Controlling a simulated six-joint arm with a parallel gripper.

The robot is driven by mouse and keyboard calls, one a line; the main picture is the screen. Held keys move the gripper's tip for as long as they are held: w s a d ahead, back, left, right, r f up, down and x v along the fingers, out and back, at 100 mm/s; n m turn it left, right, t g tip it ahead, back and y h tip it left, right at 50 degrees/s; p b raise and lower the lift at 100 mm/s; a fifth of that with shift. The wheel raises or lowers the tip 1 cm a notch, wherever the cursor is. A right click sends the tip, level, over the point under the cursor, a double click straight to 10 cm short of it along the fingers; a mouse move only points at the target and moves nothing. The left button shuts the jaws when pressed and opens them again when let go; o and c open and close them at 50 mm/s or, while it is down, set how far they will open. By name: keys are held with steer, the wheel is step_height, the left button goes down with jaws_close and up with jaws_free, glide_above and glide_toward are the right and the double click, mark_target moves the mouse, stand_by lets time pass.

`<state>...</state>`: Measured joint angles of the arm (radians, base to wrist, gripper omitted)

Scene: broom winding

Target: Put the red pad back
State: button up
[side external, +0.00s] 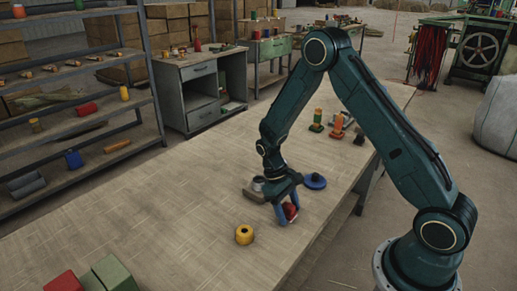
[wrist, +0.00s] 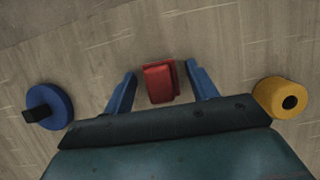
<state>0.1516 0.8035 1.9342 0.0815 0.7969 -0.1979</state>
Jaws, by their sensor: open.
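The red pad (wrist: 159,84) lies on the wooden table between the two blue fingers of my gripper (wrist: 161,88) in the wrist view. A gap shows on both sides of it, so the fingers are open and apart from it. In the side external view my gripper (side external: 287,207) points down at the table, and the red pad (side external: 290,211) shows between the fingers, partly hidden by them. I cannot tell how the underside of the pad rests.
A yellow ring (side external: 244,235) lies in front of my gripper. A blue disc with a dark knob (side external: 315,181) lies behind it. Red and green blocks (side external: 112,274) stand at the near edge. Orange and green pieces (side external: 337,123) stand at the far end. The table's left middle is clear.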

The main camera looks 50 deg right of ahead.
steer(key=v, duration=1.2)
steer(key=shift+r, duration=0.2)
stand_by(0.5)
steer(key=s+a+r+t, duration=0.2)
steer(key=s+r+t, duration=0.15)
steer(key=r, duration=0.45)
steer(key=s+a+r+t, duration=0.2)
steer(key=s+r, duration=0.3)
steer(key=r, duration=0.3)
steer(key=s+a+r+t, duration=0.1)
steer(key=s+t, duration=0.1)
steer(key=s, duration=0.4)
steer(key=s+a+r+t, duration=0.2)
steer(key=s, duration=0.5)
steer(key=shift+s+r+t, duration=0.2)
steer(key=shift+r+t, duration=0.15)
